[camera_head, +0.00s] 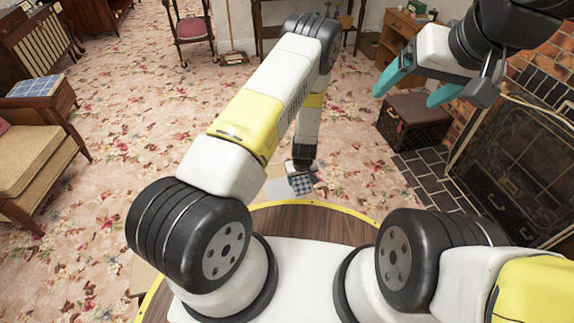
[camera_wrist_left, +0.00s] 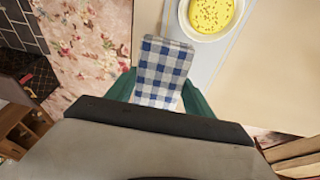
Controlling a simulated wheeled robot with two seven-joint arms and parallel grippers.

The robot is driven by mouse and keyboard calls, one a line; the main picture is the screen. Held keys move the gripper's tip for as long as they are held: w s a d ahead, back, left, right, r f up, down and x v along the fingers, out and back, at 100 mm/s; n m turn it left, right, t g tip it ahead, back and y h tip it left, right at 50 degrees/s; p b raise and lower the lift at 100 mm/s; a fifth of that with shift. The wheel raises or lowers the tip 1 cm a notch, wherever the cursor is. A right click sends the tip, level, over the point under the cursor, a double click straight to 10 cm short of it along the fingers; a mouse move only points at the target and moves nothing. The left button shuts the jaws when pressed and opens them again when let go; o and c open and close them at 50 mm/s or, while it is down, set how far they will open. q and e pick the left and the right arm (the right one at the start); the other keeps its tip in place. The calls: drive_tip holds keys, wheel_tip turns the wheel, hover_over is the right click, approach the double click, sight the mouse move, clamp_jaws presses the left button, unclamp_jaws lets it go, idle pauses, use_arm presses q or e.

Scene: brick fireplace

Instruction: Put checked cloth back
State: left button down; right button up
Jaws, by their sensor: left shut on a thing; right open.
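The checked cloth (camera_wrist_left: 163,62) is folded, blue and white, and lies between the two teal fingers of my left gripper (camera_wrist_left: 159,82) in the left wrist view. My left gripper is shut on it. In the head view a small part of the checked cloth (camera_head: 302,184) shows below the dark wrist of my left arm, just beyond my round base. The left fingers are mostly hidden there. My right gripper (camera_head: 415,92) is at the upper right of the head view, its teal fingers wide apart and empty.
In the left wrist view, a plate with a yellow round food (camera_wrist_left: 211,14) stands beside the cloth on a pale surface (camera_wrist_left: 265,75). The brick fireplace (camera_head: 515,165) and a dark box (camera_head: 413,120) are at the right. An armchair (camera_head: 38,160) is left. Flowered carpet is open between.

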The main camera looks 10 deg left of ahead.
use_arm(q)
drive_tip(key=s+d+f+g, duration=0.1)
drive_tip(key=s+d, duration=0.1)
drive_tip(key=s+d+f+g, duration=0.1)
drive_tip(key=s+d, duration=0.1)
drive_tip(key=s+d+f+g, duration=0.1)
drive_tip(key=s+d+f, duration=0.1)
drive_tip(key=shift+s+h, duration=0.15)
drive_tip(key=shift+h, duration=0.15)
drive_tip(key=shift+a, duration=0.1)
hover_over(282, 192)
drive_tip(key=d, duration=0.1)
drive_tip(key=shift+s+f, duration=0.25)
drive_tip(key=shift+f, duration=0.45)
drive_tip(key=shift+w+a+f, duration=0.1)
drive_tip(key=shift+w+a, duration=0.25)
drive_tip(key=shift+a, duration=0.2)
wheel_tip(282, 192, down, 3)
drive_tip(key=shift+d+f, duration=0.15)
drive_tip(key=shift+f, duration=0.05)
drive_tip(key=shift+c, duration=1.9)
unclamp_jaws()
drive_tip(key=shift+s, duration=0.1)
